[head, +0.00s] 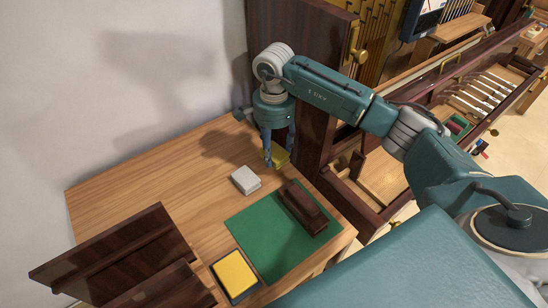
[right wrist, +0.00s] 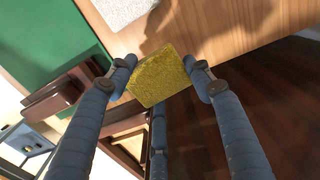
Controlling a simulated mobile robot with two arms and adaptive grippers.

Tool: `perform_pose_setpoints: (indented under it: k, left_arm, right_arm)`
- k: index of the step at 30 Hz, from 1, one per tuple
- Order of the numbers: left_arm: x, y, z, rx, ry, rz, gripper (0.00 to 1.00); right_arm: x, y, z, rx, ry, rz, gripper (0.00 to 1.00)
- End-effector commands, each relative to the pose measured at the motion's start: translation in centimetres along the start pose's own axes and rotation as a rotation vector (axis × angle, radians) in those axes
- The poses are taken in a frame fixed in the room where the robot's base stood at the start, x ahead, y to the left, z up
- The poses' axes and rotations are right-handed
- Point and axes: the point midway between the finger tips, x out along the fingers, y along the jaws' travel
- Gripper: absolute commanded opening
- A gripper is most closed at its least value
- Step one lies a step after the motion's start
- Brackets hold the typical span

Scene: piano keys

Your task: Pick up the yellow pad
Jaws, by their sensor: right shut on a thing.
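The yellow pad (head: 281,158) is a small, flat, grainy yellow block between the fingers of my right gripper (head: 279,151). My left gripper is in neither view.
A green mat (head: 262,232) with a dark wooden block (head: 303,209) lies on the wooden table (head: 130,190). A pale block (head: 245,180) sits behind it. A dark-edged yellow tray (head: 234,274) and a dark wooden stand (head: 115,250) are in front. The dark cabinet (head: 305,60) stands beside my gripper.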

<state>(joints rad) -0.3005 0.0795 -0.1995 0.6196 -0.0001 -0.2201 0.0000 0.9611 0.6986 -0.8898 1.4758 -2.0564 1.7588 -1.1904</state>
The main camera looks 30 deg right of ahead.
Motion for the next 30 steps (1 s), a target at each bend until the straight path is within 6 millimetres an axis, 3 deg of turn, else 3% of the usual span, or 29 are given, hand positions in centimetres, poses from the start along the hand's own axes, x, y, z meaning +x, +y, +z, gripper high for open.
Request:
perform_pose_setpoints:
  k: [9, 18, 30]
  left_arm:
    - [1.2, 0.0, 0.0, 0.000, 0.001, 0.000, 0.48]
    - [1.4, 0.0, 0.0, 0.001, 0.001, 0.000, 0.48]
    - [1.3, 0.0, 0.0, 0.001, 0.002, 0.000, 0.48]
  right_arm:
    - [-7.9, -0.1, -0.1, -0.001, 0.002, -0.005, 0.33]
    - [-13.5, -0.1, 0.0, 0.000, 0.001, -0.002, 0.33]
    - [-15.5, 0.0, 0.0, 0.000, 0.000, 0.001, 0.33]
